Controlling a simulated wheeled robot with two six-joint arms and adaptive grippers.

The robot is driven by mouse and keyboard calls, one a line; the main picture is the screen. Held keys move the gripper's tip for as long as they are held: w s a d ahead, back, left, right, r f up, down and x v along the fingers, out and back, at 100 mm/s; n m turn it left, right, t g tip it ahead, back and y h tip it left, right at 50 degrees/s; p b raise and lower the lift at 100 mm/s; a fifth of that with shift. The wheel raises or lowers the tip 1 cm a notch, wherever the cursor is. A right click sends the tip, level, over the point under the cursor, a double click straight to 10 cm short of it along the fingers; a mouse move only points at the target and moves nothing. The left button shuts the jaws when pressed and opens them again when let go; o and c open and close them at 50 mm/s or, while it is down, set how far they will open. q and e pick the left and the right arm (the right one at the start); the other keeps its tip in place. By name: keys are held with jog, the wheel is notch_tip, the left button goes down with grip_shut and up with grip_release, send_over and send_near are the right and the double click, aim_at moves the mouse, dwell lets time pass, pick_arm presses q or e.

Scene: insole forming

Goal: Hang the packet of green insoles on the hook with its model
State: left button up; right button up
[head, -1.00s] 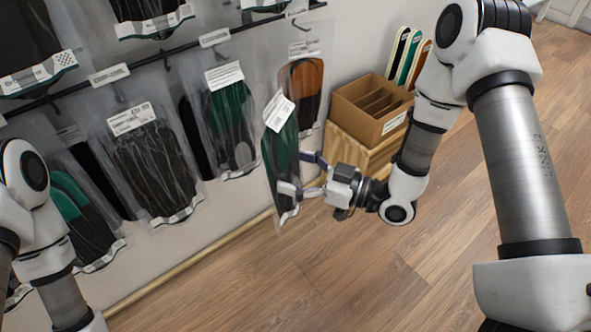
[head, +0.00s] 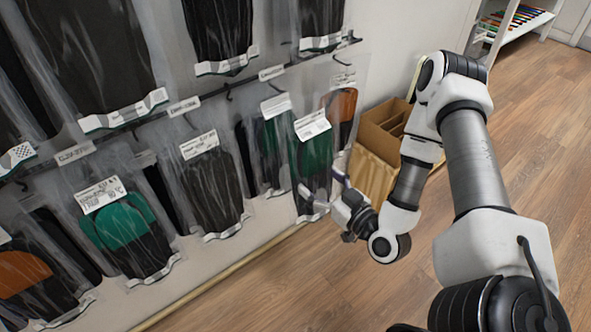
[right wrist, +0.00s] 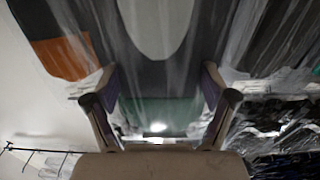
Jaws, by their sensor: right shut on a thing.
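The packet of green insoles (head: 316,160) is a clear bag with a white label at its top and green and dark insoles inside. My right gripper (head: 322,196) is shut on the lower part of this packet. The packet hangs nearly upright in front of the rack, beside another hanging green packet (head: 276,150) and partly over an orange-and-dark packet (head: 341,108). Whether its top touches a hook cannot be told. In the right wrist view the held packet (right wrist: 160,72) fills the space between the fingers (right wrist: 160,98). My left gripper is out of view.
A dark rail (head: 205,98) with hooks and label tags carries several hanging packets, including a teal one (head: 125,225) and a black one (head: 212,188). Another row hangs above. A wooden box (head: 380,130) stands just right of the held packet. The floor (head: 300,285) is clear.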

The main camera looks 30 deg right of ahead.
jog(key=shift+w+a+b, duration=0.25)
jog(key=shift+w+b, duration=0.05)
jog(key=shift+w, duration=0.15)
jog(key=w+f+b, duration=0.1)
jog(key=w+b, duration=0.3)
jog(key=w, duration=0.5)
jog(key=shift+a+f, duration=0.3)
jog(key=shift+f, duration=0.1)
dwell(0.9)
jog(key=o, duration=1)
jog(key=shift+o, duration=0.2)
jog(key=shift+s, duration=0.15)
